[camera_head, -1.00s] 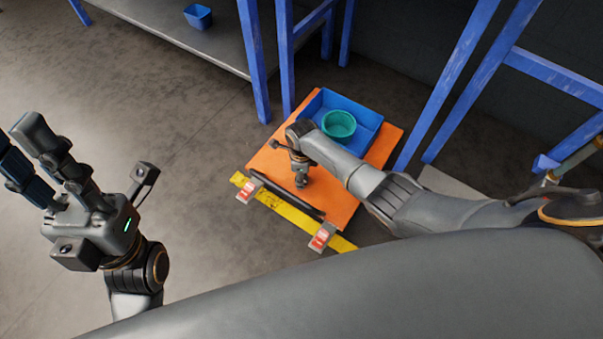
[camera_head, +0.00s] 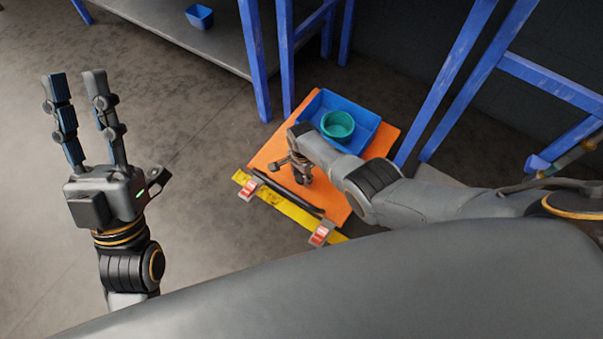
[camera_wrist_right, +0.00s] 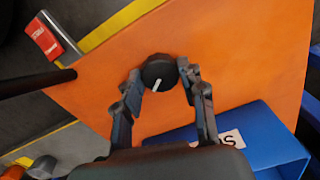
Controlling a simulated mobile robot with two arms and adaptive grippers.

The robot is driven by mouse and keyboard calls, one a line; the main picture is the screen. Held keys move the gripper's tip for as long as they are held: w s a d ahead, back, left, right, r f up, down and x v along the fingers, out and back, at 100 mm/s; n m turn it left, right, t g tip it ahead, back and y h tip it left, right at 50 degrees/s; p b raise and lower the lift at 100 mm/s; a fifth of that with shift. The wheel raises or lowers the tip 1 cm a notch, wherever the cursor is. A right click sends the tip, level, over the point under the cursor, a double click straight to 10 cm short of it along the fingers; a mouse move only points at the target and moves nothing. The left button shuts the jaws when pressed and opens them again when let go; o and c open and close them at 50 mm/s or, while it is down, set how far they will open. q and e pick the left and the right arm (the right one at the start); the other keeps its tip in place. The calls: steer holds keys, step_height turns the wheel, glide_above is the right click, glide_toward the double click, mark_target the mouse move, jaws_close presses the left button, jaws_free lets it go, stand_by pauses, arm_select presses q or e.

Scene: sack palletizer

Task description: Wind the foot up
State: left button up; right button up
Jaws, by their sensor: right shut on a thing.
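A round black knob (camera_wrist_right: 160,72) with a white pointer line stands on the orange panel (camera_wrist_right: 105,92) in the right wrist view. My right gripper (camera_wrist_right: 158,76) is shut on this knob, with one finger on each side. In the head view the right gripper (camera_head: 300,176) is low over the orange panel (camera_head: 262,155), and the arm and hand hide the knob there. My left gripper (camera_head: 82,76) is raised at the left, with its two fingers apart and nothing between them. I cannot make out a foot as such in these views.
A blue tray (camera_head: 369,121) holding a green round bowl (camera_head: 337,125) sits on the panel. A black bar (camera_head: 290,192), red-and-white blocks and a yellow strip (camera_head: 288,209) line its near edge. Blue posts stand behind. The floor at left is clear.

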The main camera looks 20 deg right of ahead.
steer(key=n, duration=0.4)
steer(key=shift+n, duration=0.3)
steer(key=n, duration=0.3)
steer(key=shift+n, duration=0.4)
steer(key=n, duration=0.9)
steer(key=shift+n, duration=0.4)
steer(key=n, duration=0.3)
steer(key=shift+n, duration=0.4)
steer(key=n, duration=0.3)
arm_select(q)
steer(key=shift+w+d+f+g, duration=0.1)
steer(key=shift+w+f+g, duration=0.25)
steer(key=shift+w, duration=0.15)
arm_select(e)
steer(key=shift+n, duration=1.6)
